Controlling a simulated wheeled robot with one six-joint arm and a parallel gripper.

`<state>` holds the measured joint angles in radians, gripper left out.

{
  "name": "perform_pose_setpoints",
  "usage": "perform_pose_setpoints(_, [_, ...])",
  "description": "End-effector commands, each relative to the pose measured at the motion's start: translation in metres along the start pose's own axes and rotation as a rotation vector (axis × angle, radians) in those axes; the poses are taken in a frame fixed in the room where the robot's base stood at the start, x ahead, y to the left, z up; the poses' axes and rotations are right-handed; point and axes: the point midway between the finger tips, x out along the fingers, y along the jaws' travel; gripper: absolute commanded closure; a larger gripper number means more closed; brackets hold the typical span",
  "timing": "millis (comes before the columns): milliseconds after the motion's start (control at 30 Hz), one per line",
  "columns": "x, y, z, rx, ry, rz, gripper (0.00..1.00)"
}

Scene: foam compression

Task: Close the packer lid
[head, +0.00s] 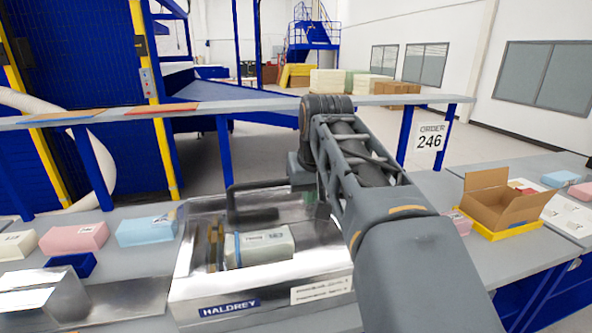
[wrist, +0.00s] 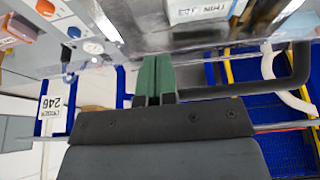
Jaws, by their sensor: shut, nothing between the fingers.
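The packer (head: 190,275) is a shiny metal box marked HALDREY on the bench. A pale labelled foam block (head: 262,247) lies inside it and shows at the top of the wrist view (wrist: 196,10). A dark bent handle bar (head: 256,185) stands at the packer's back; it also shows in the wrist view (wrist: 296,68). The lid's outline is hard to tell from the metal, but the block is visible from above. My gripper (wrist: 155,66) has green fingers pressed together, empty, beside the bar's end; contact cannot be told. In the head view my arm partly hides it.
Pink (head: 78,238) and blue (head: 147,231) foam blocks and a blue bin (head: 70,263) lie left of the packer. An open cardboard box (head: 500,205) sits in a yellow tray at right. A grey shelf (head: 250,104) runs behind, with an order 246 sign (head: 430,137).

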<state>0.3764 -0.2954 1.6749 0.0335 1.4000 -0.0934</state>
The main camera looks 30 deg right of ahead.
Motion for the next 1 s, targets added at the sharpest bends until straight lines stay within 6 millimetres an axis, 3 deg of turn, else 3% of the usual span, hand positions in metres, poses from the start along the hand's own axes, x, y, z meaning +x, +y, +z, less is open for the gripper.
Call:
perform_pose_setpoints(33, [0.022, 0.0, 0.015, 0.001, 0.03, 0.001, 1.0])
perform_pose_setpoints(400, [0.064, -0.001, 0.057, -0.002, 0.195, -0.001, 1.0])
perform_pose_setpoints(700, [0.085, -0.001, 0.073, -0.002, 0.19, -0.001, 1.0])
perform_pose_setpoints(1000, [0.091, -0.001, 0.077, -0.002, 0.189, -0.001, 1.0])
